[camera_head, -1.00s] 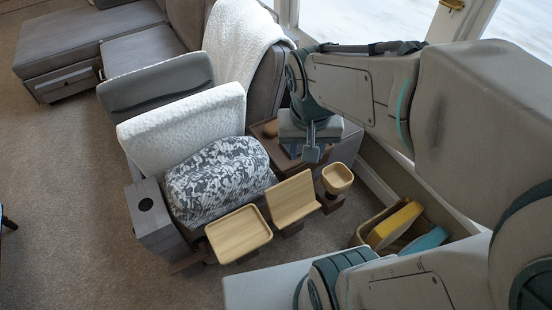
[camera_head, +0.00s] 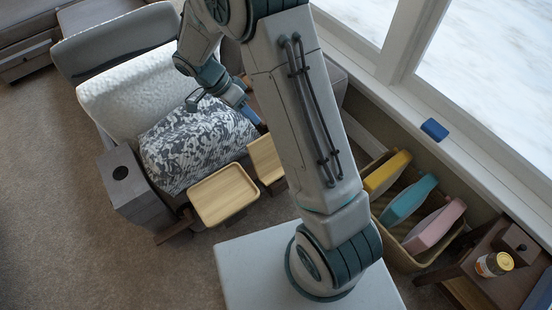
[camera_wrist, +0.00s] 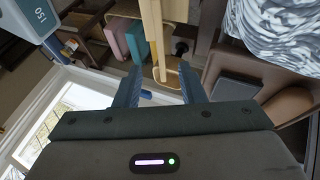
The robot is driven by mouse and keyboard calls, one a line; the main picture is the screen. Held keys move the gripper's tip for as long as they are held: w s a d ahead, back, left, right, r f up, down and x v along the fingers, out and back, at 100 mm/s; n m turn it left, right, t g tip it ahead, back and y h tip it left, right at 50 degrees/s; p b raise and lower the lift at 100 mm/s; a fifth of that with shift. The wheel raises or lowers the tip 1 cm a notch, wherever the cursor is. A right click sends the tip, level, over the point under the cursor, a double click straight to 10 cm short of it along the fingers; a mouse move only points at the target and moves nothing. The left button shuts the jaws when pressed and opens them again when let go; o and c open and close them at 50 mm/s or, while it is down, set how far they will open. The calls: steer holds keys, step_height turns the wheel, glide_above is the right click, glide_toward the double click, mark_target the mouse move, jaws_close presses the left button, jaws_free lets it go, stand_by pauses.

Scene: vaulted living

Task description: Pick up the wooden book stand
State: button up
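The wooden book stand (camera_head: 267,158) is a light wood panel on a dark base, partly hidden behind my arm in the head view. My gripper (camera_head: 246,113) is above and behind it, beside the patterned cushion. In the wrist view my gripper (camera_wrist: 160,88) has its two blue fingers spread apart with nothing held. A pale wooden upright (camera_wrist: 153,22), which looks like the book stand seen nearly edge-on, lies ahead between the finger directions. I cannot tell its exact distance from the fingertips.
A wooden tray (camera_head: 224,196) stands left of the book stand. A patterned cushion (camera_head: 200,147) rests on the sofa behind. A grey side box (camera_head: 137,190) is at left.

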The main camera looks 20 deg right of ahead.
mark_target(262, 152)
steer(key=x, duration=1.3)
steer(key=shift+s+f, duration=0.1)
steer(key=shift+f, duration=0.25)
steer(key=shift+c, duration=0.3)
jaws_close()
stand_by(0.6)
